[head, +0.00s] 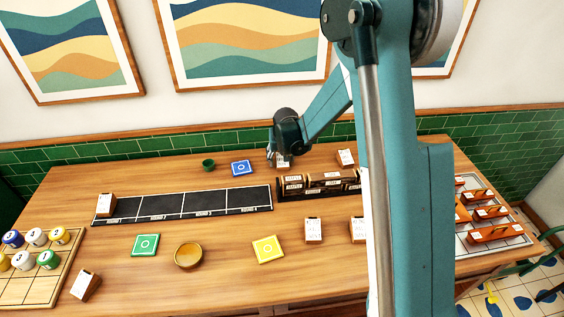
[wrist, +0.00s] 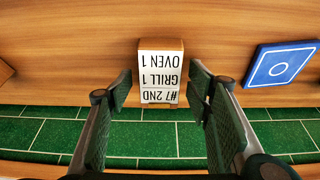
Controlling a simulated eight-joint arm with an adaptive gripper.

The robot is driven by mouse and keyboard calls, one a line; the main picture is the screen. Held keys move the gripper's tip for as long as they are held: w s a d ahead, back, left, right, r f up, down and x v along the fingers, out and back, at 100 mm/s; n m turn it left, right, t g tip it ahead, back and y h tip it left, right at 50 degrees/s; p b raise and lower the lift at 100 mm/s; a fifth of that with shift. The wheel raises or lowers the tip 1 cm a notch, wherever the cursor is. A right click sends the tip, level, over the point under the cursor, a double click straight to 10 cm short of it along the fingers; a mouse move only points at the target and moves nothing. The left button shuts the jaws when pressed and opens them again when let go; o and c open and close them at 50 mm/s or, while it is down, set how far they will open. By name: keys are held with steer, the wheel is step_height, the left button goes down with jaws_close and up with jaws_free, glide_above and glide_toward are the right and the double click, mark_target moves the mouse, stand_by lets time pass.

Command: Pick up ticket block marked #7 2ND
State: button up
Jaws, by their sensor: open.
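The ticket block marked #7 2ND (wrist: 160,75) is a wooden block with a white label that also reads GRILL 1 and OVEN 1. Its text appears upside down in the wrist view. My gripper (wrist: 160,95) is open, with one finger on each side of the block's near end in that view; I cannot tell whether the fingers are level with it. In the head view, my gripper (head: 279,157) is low over the back of the table, and the block (head: 283,163) shows partly beneath it.
A blue tile (head: 242,168) and green cup (head: 208,164) lie left of it; another ticket block (head: 346,158) stands right. A block rack (head: 315,190) and black sectioned strip (head: 190,204) lie in front. Green wall tiles (wrist: 60,135) are close behind.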

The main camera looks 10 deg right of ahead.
steer(key=shift+c, duration=0.5)
steer(key=c, duration=0.9)
steer(key=shift+r, duration=5)
